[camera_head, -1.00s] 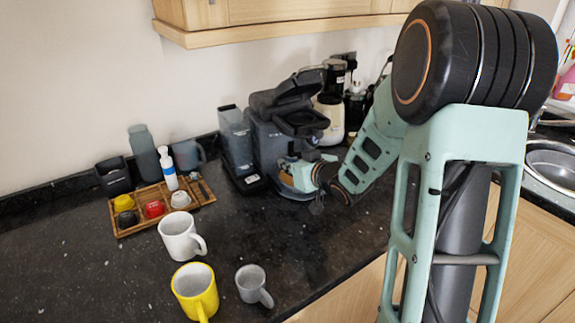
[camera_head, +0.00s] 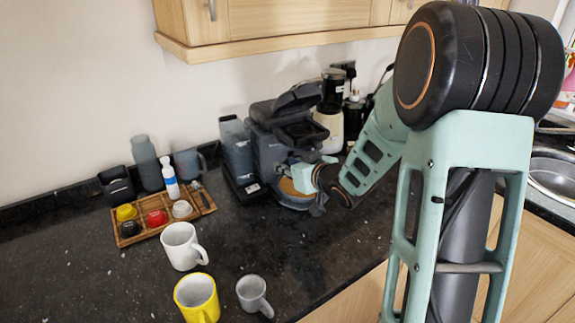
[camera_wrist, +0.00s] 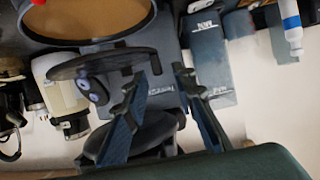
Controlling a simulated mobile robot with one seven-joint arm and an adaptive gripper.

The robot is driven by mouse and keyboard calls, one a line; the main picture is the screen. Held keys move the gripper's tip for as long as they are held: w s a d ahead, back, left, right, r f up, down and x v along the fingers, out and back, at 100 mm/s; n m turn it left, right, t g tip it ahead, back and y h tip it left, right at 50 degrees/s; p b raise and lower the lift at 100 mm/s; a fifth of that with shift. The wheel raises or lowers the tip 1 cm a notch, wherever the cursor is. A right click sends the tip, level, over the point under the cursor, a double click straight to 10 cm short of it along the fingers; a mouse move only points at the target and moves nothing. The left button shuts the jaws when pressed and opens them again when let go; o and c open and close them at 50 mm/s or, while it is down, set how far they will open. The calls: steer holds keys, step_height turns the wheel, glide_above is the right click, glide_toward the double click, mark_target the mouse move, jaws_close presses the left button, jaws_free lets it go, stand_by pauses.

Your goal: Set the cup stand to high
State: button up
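The dark grey coffee machine (camera_head: 272,150) stands on the counter with its lid raised. Its cup stand (camera_head: 290,190), a round plate with a tan top and dark rim, is low at the machine's front. In the wrist view, which is upside down, the cup stand (camera_wrist: 85,20) is at the upper left. My gripper (camera_head: 300,182) is at the machine's front, close to the stand. The wrist view shows my gripper's fingers (camera_wrist: 160,85) apart, with the machine behind them and nothing clearly held. Whether a finger touches the stand cannot be told.
A wooden tray (camera_head: 146,236) with capsules and a white-blue bottle (camera_head: 170,178) lies left. A white mug (camera_head: 181,246), yellow mug (camera_head: 196,297) and grey mug (camera_head: 253,294) stand in front. A cream appliance (camera_head: 330,125) is behind right. Counter before the machine is free.

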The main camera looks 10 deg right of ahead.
steer(key=v, duration=1.2)
steer(key=shift+w, duration=0.1)
